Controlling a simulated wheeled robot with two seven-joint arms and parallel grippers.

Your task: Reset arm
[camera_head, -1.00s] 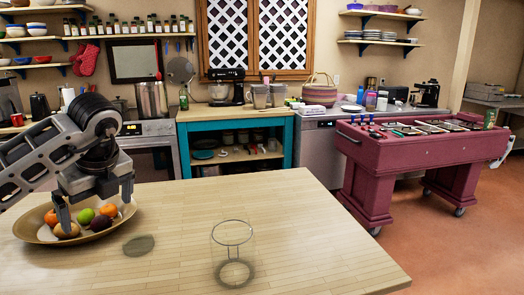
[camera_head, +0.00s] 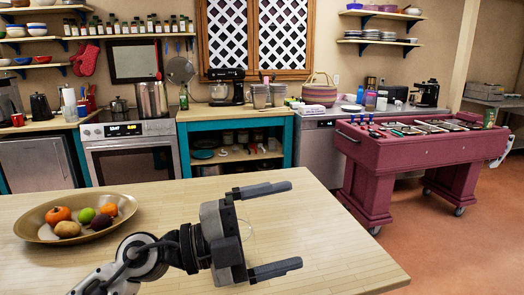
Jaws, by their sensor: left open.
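My left gripper (camera_head: 278,230) reaches in from the bottom left over the wooden table. Its two fingers are spread wide and point right, with nothing between them. Behind it, a clear glass is mostly hidden; only a faint bit of its rim shows. A bowl (camera_head: 33,234) of fruit stands at the table's left, apart from the gripper. It holds an orange fruit (camera_head: 57,214), a green fruit (camera_head: 87,215), a brown fruit (camera_head: 67,229) and a reddish fruit. My right gripper is not in view.
The wooden table (camera_head: 330,215) is bare on its right side and along its back. A stove (camera_head: 130,150) and a teal cabinet (camera_head: 285,145) line the back wall.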

